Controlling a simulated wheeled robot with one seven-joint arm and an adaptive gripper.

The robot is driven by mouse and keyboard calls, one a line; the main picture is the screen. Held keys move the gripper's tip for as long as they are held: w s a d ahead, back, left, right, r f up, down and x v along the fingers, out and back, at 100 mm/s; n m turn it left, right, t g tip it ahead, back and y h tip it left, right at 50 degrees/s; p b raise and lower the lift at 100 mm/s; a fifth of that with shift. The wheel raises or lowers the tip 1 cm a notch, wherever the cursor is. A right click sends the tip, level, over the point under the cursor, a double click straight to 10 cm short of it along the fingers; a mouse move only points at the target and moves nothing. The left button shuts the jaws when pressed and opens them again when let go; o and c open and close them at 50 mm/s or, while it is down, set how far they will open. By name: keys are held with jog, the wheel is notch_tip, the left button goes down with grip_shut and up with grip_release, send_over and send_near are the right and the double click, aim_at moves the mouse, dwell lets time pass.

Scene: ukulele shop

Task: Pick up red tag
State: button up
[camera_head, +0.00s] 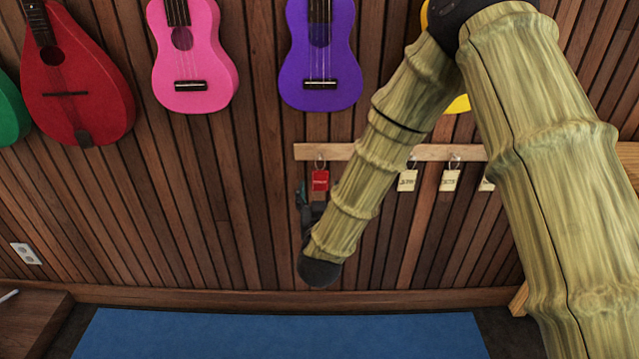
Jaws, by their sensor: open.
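The red tag (320,181) hangs by a ring from a wooden rail (360,152) on the slatted wall, near the rail's left end. My gripper (302,197) shows only as a small dark part beside the lower end of my bamboo-like arm. It appears just below and left of the red tag in the picture, with nothing seen in it. Most of it is hidden behind my arm, and I cannot tell how far it is from the tag.
Cream tags (407,181) hang to the right on the same rail, partly behind my arm. Pink (195,60) and purple (320,55) ukuleles and a red instrument (75,90) hang above. A blue mat (280,335) lies on the floor. A wooden surface (30,320) stands at lower left.

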aim_at(320, 175)
jog(key=shift+w+d+b, duration=0.15)
jog(key=shift+w+b, duration=0.65)
jog(key=shift+w, duration=3.35)
jog(key=c, duration=0.9)
